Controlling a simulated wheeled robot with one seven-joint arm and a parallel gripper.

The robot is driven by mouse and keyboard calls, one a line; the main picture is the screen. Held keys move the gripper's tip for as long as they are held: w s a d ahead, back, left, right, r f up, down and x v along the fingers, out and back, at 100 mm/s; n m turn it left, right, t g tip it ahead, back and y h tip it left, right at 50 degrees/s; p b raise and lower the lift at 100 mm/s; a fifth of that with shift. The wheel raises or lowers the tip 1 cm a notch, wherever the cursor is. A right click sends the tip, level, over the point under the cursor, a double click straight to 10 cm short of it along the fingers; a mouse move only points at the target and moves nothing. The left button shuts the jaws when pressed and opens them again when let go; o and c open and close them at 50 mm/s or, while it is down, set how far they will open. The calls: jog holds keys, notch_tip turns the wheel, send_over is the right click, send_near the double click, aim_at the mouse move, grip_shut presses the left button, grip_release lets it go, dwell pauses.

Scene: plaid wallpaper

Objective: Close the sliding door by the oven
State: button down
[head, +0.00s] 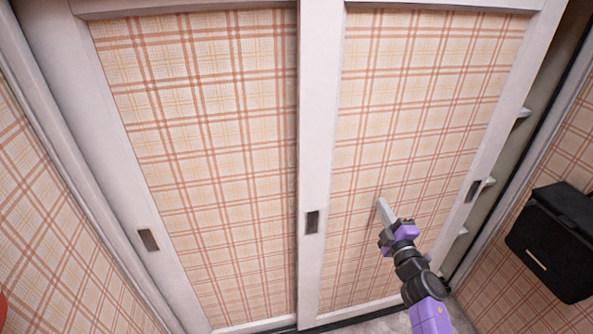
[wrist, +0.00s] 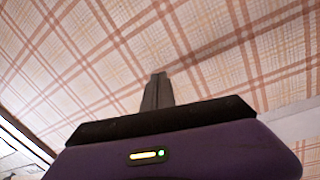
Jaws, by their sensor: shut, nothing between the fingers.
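Two sliding door panels with white frames and plaid infill fill the head view. The left panel (head: 215,150) covers the left side and has a dark recessed handle (head: 148,239) near its left edge. The right panel (head: 420,110) has one dark handle (head: 312,222) on its left stile and another handle (head: 473,191) on its right stile. An open gap (head: 520,130) with shelf edges shows right of the right panel. My gripper (head: 382,205) is shut and empty, in front of the right panel's plaid, between its two handles. In the wrist view its fingers (wrist: 157,90) are together against plaid; contact cannot be told.
A black box-like object (head: 555,240) is on the plaid wall at the right, close to the gap. A plaid wall (head: 30,200) stands at the left. A strip of grey floor (head: 360,320) shows at the bottom. No oven can be made out.

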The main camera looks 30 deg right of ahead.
jog(key=g+y+p, duration=0.1)
jog(key=p, duration=0.2)
send_near(308, 198)
jog(key=shift+n, duration=0.3)
jog(key=x, duration=0.4)
jog(key=shift+w+d+r, duration=0.1)
jog(key=shift+w+d, duration=0.05)
jog(key=shift+w, duration=0.05)
jog(key=s+a+r+g+h+p, duration=0.1)
jog(key=a+r+g+h+p, duration=0.2)
jog(key=a+r, duration=0.7)
jog(key=shift+n+t, duration=0.4)
jog(key=shift+t, duration=0.3)
jog(key=x, duration=0.2)
jog(key=p+x, duration=0.1)
jog(key=x, duration=0.2)
jog(key=f+x, duration=0.1)
jog(key=x, duration=0.2)
jog(key=shift+w+a+p, duration=0.3)
jog(key=shift+w+p, duration=0.05)
jog(key=shift+p, duration=0.05)
jog(key=shift+s+d+p, duration=0.2)
jog(key=shift+d+p, duration=0.05)
jog(key=shift+d, duration=0.35)
jog(key=shift+s+d+p, duration=0.2)
jog(key=shift+d+p, duration=0.05)
jog(key=shift+d, duration=0.3)
jog(key=shift+s+d+f, duration=0.1)
jog(key=shift+s+d, duration=0.1)
jog(key=shift+d, duration=0.55)
